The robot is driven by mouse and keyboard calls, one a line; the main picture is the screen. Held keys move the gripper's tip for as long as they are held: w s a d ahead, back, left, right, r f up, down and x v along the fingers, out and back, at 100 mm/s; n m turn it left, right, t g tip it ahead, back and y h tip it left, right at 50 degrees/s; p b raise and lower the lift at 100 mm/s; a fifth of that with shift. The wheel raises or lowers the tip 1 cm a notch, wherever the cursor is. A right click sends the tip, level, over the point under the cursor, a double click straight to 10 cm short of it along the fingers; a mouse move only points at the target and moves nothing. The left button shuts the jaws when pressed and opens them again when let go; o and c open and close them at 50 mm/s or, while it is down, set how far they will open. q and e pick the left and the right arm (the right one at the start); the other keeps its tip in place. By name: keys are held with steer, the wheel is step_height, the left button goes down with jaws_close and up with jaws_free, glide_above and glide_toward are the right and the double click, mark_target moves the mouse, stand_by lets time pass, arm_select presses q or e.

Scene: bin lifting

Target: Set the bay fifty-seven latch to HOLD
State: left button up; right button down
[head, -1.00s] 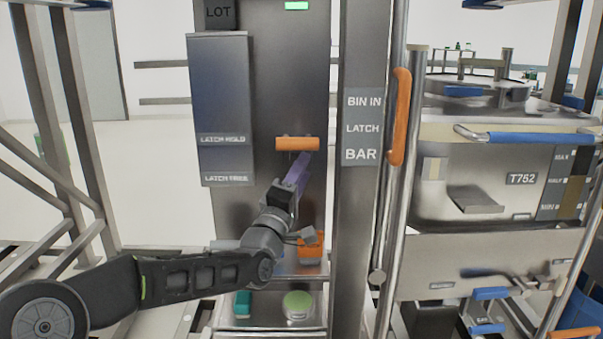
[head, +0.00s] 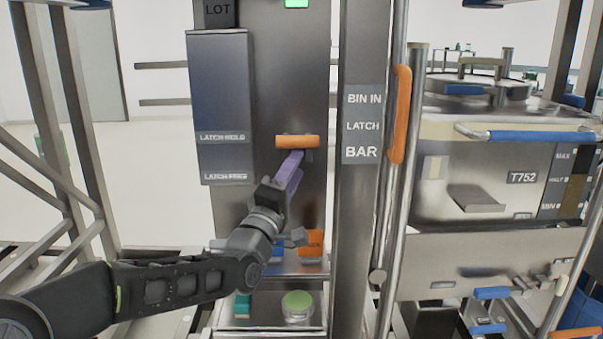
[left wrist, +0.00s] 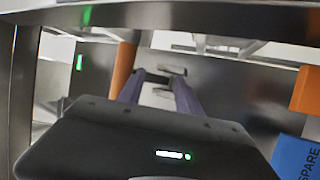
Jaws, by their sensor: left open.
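The orange latch handle (head: 297,142) lies level across the grey metal panel, to the right of the plate marked LATCH HOLD and LATCH FREE (head: 221,95). My left gripper (head: 296,157) has purple fingers that point up at the panel just below the handle. In the left wrist view the fingers (left wrist: 160,80) are apart with a gap between them. An orange bar (left wrist: 123,66), apparently the handle, stands just left of the fingers, not clearly between them. Whether a finger touches it I cannot tell. My right gripper is out of view.
A post marked BIN IN LATCH BAR (head: 362,126) with an orange vertical grip (head: 400,115) stands to the right. Beyond it is a steel bin marked T752 (head: 490,180). A low shelf (head: 270,323) holds small items. A green light (head: 296,3) is lit above.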

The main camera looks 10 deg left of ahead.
arm_select(q)
steer(key=s, duration=0.1)
steer(key=s+r, duration=0.1)
steer(key=s, duration=0.1)
steer(key=s+r, duration=0.1)
steer(key=shift+s+a, duration=0.15)
steer(key=shift+a, duration=0.25)
steer(key=shift+b, duration=0.3)
stand_by(0.3)
steer(key=b+v, duration=0.1)
steer(key=v, duration=0.6)
steer(key=shift+s+f, duration=0.2)
steer(key=shift+s, duration=0.15)
